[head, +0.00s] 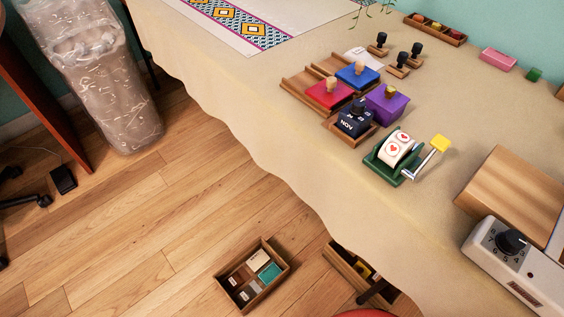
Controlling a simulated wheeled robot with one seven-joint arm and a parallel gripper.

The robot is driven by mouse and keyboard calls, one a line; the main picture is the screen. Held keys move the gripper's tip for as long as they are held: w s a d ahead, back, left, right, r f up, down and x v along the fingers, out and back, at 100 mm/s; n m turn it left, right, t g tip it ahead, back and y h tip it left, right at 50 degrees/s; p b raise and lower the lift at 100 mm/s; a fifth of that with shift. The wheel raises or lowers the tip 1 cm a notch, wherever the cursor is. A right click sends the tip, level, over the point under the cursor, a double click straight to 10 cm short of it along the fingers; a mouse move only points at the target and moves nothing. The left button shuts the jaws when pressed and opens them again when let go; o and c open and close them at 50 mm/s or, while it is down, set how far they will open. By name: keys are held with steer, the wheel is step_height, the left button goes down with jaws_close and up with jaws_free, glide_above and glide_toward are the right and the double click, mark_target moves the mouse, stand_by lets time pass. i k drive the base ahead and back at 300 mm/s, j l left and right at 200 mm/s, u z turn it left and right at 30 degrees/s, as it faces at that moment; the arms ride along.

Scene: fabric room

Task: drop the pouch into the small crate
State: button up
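A wooden crate (223,289) stands on the floor at the bottom middle. It holds several small flat things, among them a teal one (269,272) and a cream one. A second wooden crate (341,266) stands to its right, partly hidden under the tablecloth edge, with yellow and dark things in it. I cannot tell which of the two is the small crate. I cannot make out a pouch for certain. My gripper is not in view.
A table with a beige cloth (250,85) fills the right, bearing stamps, a green sticker dispenser (386,155) and a grey dial device (515,265). A wrapped roll (95,75) stands at the upper left. A red edge (366,313) shows at the bottom. The left floor is mostly clear.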

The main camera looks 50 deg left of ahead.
mark_target(260, 273)
steer(key=u, duration=2.6)
